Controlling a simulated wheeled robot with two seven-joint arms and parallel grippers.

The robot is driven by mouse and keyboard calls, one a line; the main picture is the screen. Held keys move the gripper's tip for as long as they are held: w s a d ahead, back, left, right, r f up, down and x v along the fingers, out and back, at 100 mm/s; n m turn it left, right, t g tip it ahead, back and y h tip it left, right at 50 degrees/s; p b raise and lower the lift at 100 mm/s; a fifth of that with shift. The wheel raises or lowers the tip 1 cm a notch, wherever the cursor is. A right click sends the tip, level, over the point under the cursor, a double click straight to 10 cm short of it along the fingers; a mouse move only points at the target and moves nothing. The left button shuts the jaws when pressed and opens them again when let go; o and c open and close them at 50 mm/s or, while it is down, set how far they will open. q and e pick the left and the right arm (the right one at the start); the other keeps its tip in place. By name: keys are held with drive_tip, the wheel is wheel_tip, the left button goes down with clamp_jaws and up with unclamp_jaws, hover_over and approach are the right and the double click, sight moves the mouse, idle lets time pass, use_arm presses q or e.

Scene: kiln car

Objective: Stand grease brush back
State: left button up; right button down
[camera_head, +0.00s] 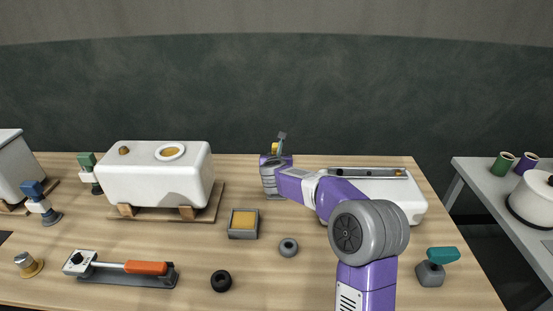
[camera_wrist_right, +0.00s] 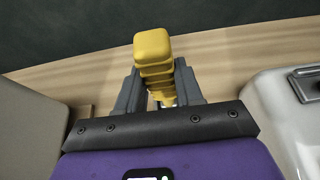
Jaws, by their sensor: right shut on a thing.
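My right gripper (camera_wrist_right: 160,90) is shut on the yellow-handled grease brush (camera_wrist_right: 153,50). Its grey fingers stand either side of the stepped yellow handle in the right wrist view. In the head view the gripper (camera_head: 277,150) is near the back of the wooden table, between two white tanks, with a small yellow bit of the brush (camera_head: 275,147) showing. The rest of the brush is hidden by the hand. No stand for it can be made out; my arm covers part of the table there. My left gripper is not in view.
A white tank (camera_head: 150,188) stands left on a wooden base; another (camera_head: 405,200) is behind my arm at right. A grey box with yellow filling (camera_head: 243,235), black ring (camera_head: 221,281), grey ring (camera_head: 288,247), orange-handled tool (camera_head: 145,268) and teal-topped piece (camera_head: 430,273) lie in front.

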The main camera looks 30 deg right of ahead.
drive_tip(key=shift+f+b, duration=0.85)
drive_tip(key=shift+f, duration=0.15)
idle(0.5)
drive_tip(key=c, duration=0.6)
unclamp_jaws()
drive_tip(key=shift+c, duration=0.2)
drive_tip(key=v, duration=0.8)
idle(0.9)
drive_tip(key=shift+r, duration=0.1)
drive_tip(key=p+v, duration=0.1)
drive_tip(key=v, duration=0.6)
drive_tip(key=shift+s, duration=0.2)
